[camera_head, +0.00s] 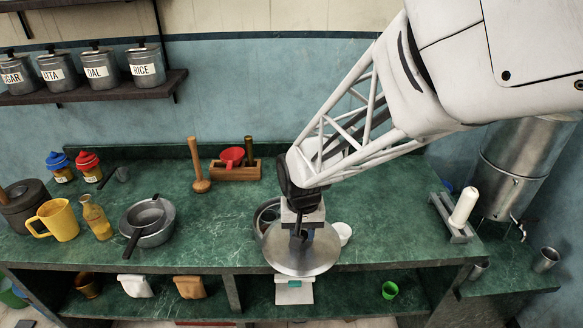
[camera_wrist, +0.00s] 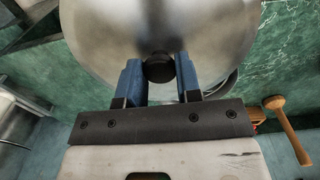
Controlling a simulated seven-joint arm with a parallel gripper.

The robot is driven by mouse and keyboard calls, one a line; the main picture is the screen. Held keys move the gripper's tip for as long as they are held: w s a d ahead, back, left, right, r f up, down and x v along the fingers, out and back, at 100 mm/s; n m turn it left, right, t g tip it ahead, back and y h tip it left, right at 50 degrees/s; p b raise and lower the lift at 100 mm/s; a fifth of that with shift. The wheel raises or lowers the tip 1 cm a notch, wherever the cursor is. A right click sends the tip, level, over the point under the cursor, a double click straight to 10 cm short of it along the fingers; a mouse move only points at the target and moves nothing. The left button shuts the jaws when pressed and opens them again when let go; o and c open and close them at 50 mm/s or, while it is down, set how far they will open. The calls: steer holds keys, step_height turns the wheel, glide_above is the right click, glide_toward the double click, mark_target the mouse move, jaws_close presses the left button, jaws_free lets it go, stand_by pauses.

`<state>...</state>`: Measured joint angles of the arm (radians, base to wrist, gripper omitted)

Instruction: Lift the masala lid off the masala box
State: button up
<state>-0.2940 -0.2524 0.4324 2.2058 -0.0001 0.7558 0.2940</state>
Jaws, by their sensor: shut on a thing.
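The masala lid (camera_head: 303,257) is a round silver metal disc, seen in the head view at the front middle of the counter. My gripper (camera_head: 299,232) is above it and shut on its dark knob. In the wrist view the blue fingers of my gripper (camera_wrist: 160,75) stand on both sides of the black knob, and the lid (camera_wrist: 105,35) fills the upper middle. The round metal masala box (camera_head: 264,214) shows partly behind my gripper. The lid appears raised and apart from it, nearer the camera. Most of the box is hidden by my gripper and the lid.
A small white bowl (camera_head: 343,232) stands just right of the lid. A wooden holder (camera_head: 236,171) with a red cup and a wooden masher (camera_head: 200,180) stand behind. A metal pan (camera_head: 148,222) is to the left.

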mark_target(304, 247)
steer(key=shift+s+d+r, duration=0.1)
steer(key=shift+s+d, duration=0.05)
steer(key=shift+s, duration=0.35)
steer(key=shift+s+d, duration=0.15)
steer(key=shift+s, duration=0.35)
steer(key=shift+r, duration=0.1)
steer(key=shift+r, duration=1.4)
steer(key=shift+w+a, duration=0.5)
steer(key=shift+a, duration=0.05)
steer(key=w+a+f, duration=0.2)
steer(key=w+a, duration=0.5)
steer(key=a, duration=0.5)
steer(key=w+a+f, duration=0.1)
steer(key=w+a, duration=0.7)
steer(key=a, duration=0.5)
steer(key=shift+w+a+f, duration=0.15)
steer(key=shift+a+f, duration=0.05)
steer(key=shift+f, duration=0.15)
